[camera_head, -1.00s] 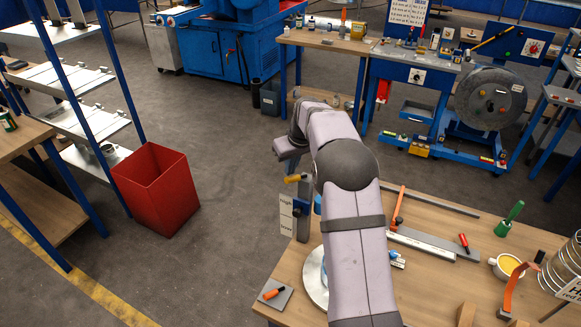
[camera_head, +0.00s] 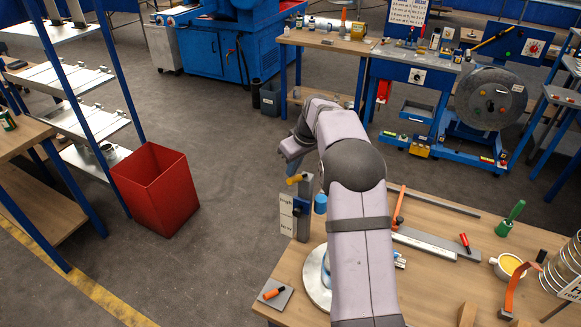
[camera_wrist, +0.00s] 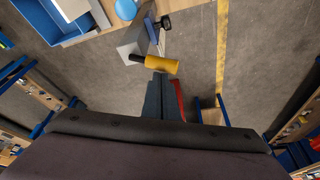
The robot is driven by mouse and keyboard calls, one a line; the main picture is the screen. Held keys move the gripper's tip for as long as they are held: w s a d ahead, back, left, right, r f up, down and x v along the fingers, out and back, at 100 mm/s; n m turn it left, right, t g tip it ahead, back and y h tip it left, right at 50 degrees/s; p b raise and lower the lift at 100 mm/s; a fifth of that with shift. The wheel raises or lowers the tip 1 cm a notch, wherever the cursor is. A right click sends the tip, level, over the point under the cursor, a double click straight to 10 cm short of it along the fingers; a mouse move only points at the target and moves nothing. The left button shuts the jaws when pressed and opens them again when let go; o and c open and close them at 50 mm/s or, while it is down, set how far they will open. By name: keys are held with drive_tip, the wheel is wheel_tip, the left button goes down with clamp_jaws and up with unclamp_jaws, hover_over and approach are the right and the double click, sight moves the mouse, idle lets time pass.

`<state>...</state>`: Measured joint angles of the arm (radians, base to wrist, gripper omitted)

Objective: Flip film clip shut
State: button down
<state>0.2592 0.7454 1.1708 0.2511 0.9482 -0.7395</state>
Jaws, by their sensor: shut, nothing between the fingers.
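A yellow handle (camera_head: 297,179) sticks out from the top of a grey post (camera_head: 303,192) at the left edge of the wooden bench; it looks like the film clip's lever, though the clip itself is not clear. In the wrist view the yellow handle (camera_wrist: 162,64) lies across, with a black end toward the grey post (camera_wrist: 138,40). My gripper (camera_wrist: 163,82) is shut and empty, its fingertips pointing at the handle and very close to it; I cannot tell whether they touch. In the head view the fingertips cannot be made out.
A white card (camera_head: 286,213) is at the post, and a blue cylinder (camera_head: 320,204) stands beside it. The bench (camera_head: 440,262) also bears a long metal rail, a red marker (camera_head: 464,241) and a yellow-filled cup (camera_head: 508,266). A red bin (camera_head: 157,190) stands on the open floor to the left.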

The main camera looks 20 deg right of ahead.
sight(297, 181)
drive_tip(key=n, duration=0.1)
drive_tip(key=s+d+n+y, duration=0.1)
drive_tip(key=n, duration=0.1)
drive_tip(key=shift+s+g, duration=0.25)
drive_tip(key=shift+g, duration=0.05)
drive_tip(key=n, duration=0.2)
drive_tip(key=s+d+n+g+y, duration=0.1)
drive_tip(key=shift+s+n, duration=0.1)
drive_tip(key=shift+n, duration=0.3)
drive_tip(key=shift+s+d, duration=0.35)
drive_tip(key=shift+d, duration=0.3)
drive_tip(key=a+r, duration=0.1)
drive_tip(key=w+a+r+p, duration=0.1)
drive_tip(key=a, duration=0.1)
drive_tip(key=shift+w+r, duration=0.15)
drive_tip(key=shift+r, duration=0.25)
drive_tip(key=v, duration=0.9)
drive_tip(key=shift+w, duration=0.2)
